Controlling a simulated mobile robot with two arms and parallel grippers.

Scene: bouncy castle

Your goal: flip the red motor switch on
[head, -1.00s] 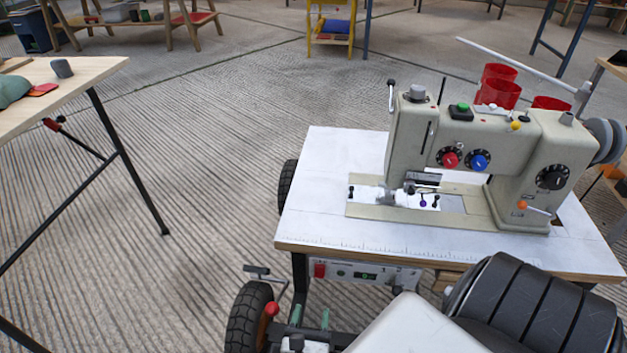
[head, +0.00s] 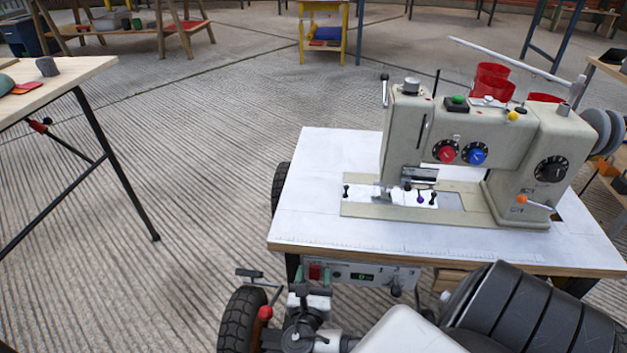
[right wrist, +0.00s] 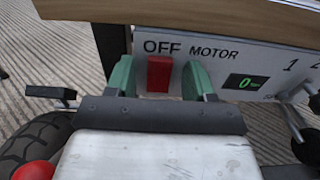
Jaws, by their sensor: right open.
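The red motor switch (right wrist: 159,73) is a small upright red block on the white control panel under the sewing machine table. "OFF" and "MOTOR" are printed above it, and its tilt is hard to tell. It also shows in the head view (head: 315,271). My right gripper (right wrist: 160,82) is open, with one green finger on each side of the switch and visible gaps between. In the head view its fingertips (head: 313,277) are at the panel's left end. My left gripper is not in view.
The table's wooden edge (right wrist: 200,18) overhangs just above the panel. A green display (right wrist: 246,82) reads 0 right of the switch. A black wheel (head: 243,318) and a small lever (head: 250,273) are at the left. The sewing machine (head: 440,150) stands on the tabletop.

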